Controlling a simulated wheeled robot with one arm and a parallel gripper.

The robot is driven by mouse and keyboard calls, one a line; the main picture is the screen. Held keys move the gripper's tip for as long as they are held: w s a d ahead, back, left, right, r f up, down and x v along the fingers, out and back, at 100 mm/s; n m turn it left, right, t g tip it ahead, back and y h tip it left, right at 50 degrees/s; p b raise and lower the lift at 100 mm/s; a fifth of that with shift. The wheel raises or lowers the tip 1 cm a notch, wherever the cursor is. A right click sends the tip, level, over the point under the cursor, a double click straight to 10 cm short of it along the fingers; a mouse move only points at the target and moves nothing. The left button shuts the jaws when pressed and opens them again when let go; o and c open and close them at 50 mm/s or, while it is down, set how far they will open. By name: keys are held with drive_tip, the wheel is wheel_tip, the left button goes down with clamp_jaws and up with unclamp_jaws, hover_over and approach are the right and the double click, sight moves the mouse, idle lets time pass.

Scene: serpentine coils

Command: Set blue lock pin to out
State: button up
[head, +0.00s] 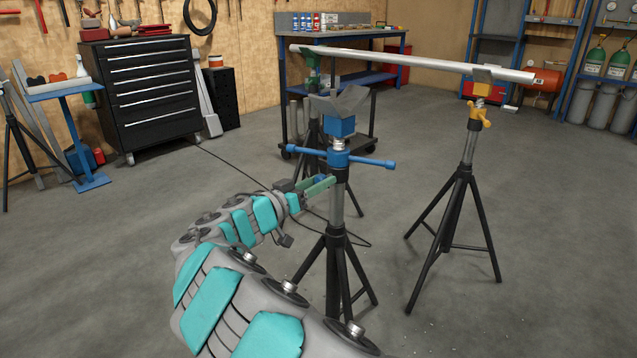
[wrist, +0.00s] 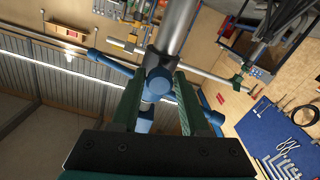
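The blue stand has a blue collar with a crossbar (head: 338,160) and a grey V-shaped cradle (head: 340,101) on top. I take the blue knob (wrist: 158,82) on its post, in the wrist view, to be the lock pin; in the head view it is small and mostly hidden by the fingers. My gripper (head: 325,181) reaches the post from the left, below the crossbar. Its two green fingers, also in the wrist view (wrist: 160,78), stand apart on either side of the knob. A gap shows at the right finger; contact at the left is unclear.
A long grey pipe (head: 420,62) lies across the yellow stand (head: 470,150) at right and a green stand behind. A black tool chest (head: 150,90) and a workbench (head: 330,50) stand at the back. A cable (head: 235,165) lies on the floor. Floor at right front is clear.

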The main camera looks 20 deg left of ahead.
clamp_jaws()
idle(1.0)
